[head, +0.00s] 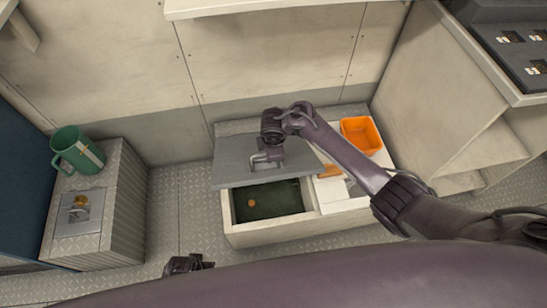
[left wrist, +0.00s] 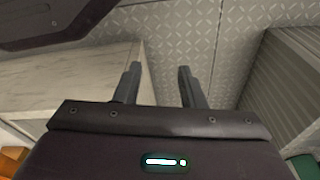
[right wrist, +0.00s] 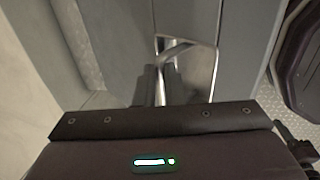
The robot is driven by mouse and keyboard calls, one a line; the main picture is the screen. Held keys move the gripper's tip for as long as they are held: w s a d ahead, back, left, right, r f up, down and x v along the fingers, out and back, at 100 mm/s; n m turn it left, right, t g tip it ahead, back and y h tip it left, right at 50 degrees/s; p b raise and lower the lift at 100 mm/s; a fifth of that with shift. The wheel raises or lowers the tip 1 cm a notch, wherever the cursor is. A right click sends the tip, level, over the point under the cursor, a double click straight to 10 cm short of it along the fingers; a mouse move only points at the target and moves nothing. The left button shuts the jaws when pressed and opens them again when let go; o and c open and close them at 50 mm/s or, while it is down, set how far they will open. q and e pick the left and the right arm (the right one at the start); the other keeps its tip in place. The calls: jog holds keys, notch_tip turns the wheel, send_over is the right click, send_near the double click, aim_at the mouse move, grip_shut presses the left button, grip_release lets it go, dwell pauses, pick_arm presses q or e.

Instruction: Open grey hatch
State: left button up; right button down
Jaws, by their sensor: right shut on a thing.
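The grey hatch (head: 232,172) is a flat panel on the low box in the middle of the head view. It stands partly raised and tilted, with a dark green-lined compartment (head: 270,202) visible below its front edge. My right gripper (head: 266,158) is shut on the hatch's metal handle (head: 277,155). In the right wrist view the gripper (right wrist: 160,82) has the shiny handle loop (right wrist: 202,48) between its fingers. My left gripper (left wrist: 158,78) is open and empty above the floor. Its arm shows low in the head view.
A small orange item (head: 250,203) lies in the compartment. An orange bin (head: 361,135) sits on the box's right part. A green mug (head: 78,152) stands on a side locker (head: 122,205) at left. Open metal floor (head: 185,220) lies between locker and box.

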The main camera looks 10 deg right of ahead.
pick_arm(q)
jog(key=shift+s+a+f+p, duration=0.25)
jog(key=shift+s+f, duration=0.2)
jog(key=shift+f, duration=0.25)
jog(key=shift+s+a+f+p, duration=0.15)
jog(key=shift+s+a+f, duration=0.2)
jog(key=shift+f, duration=0.3)
jog(key=shift+s+d, duration=0.1)
